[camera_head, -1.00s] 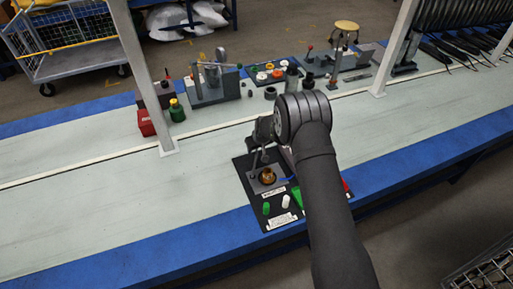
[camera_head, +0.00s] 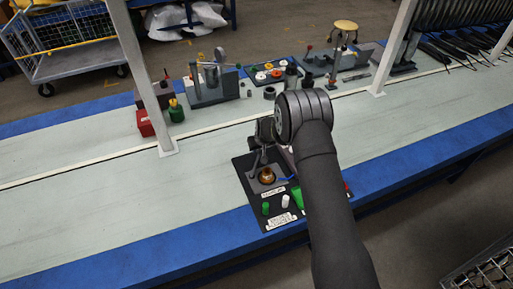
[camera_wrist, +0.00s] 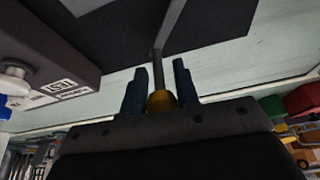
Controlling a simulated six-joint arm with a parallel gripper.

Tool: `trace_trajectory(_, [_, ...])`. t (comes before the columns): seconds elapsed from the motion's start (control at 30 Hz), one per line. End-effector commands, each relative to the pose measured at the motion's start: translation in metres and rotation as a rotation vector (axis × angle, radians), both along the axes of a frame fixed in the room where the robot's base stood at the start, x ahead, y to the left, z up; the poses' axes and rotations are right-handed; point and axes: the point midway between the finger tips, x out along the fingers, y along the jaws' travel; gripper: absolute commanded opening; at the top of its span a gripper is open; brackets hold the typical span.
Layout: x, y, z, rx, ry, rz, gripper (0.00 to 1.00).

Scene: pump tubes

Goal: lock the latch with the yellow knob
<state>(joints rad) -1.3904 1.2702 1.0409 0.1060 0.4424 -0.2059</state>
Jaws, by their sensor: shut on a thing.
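In the wrist view the yellow knob (camera_wrist: 162,101) sits between the two dark blue fingers of my gripper (camera_wrist: 160,67), which is shut on it. A dark grey rod (camera_wrist: 166,42) runs from the knob up toward a dark panel in the picture. In the head view my gripper (camera_head: 264,132) is at the back edge of the black board (camera_head: 244,177), and the knob is hidden there. A grey lever (camera_head: 256,158) shows below the gripper, beside a brass round part (camera_head: 267,175).
A green peg (camera_head: 266,209) and a white peg (camera_head: 286,201) stand on the front of the board. A post (camera_head: 150,80) rises at left. The bench left of the board is clear.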

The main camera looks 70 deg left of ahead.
Motion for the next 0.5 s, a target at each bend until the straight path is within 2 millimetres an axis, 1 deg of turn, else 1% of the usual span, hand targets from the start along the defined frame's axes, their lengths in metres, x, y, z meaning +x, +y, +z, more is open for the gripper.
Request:
trace_trajectory(0.27, [0.018,-0.018,0.000,-0.001,-0.001,-0.212,0.00])
trace_trajectory(0.5, [0.032,-0.037,0.000,-0.001,-0.002,-0.413,0.00])
